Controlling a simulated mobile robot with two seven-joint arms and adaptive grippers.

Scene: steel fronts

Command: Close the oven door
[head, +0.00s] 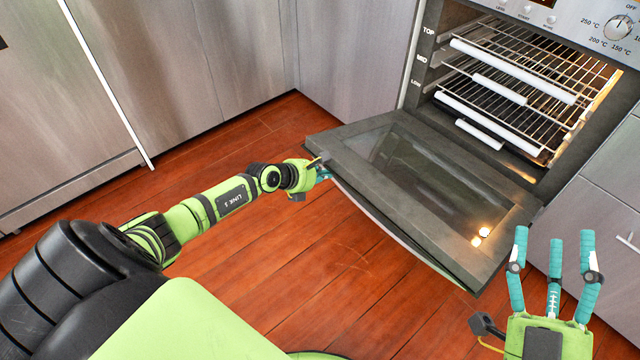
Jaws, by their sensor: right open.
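The oven door (340,145) hangs open, swung down to near level in front of the oven, with its dark glass facing up. Its silver handle (392,236) runs below the door's outer edge. My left gripper (324,173) is at the door's left outer corner, by the end of the handle. Only a little of its teal fingers shows, the rest is hidden by the door, and I cannot tell whether it touches it. My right gripper (553,250) is open and empty, right of the door with its fingers pointing up the picture.
The oven cavity (540,172) holds wire racks (520,75) with white front bars, and its light is on. A control panel with a knob (618,27) is above. Steel cabinets (150,60) stand at left, drawers (590,215) at right. The wooden floor (300,260) is clear.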

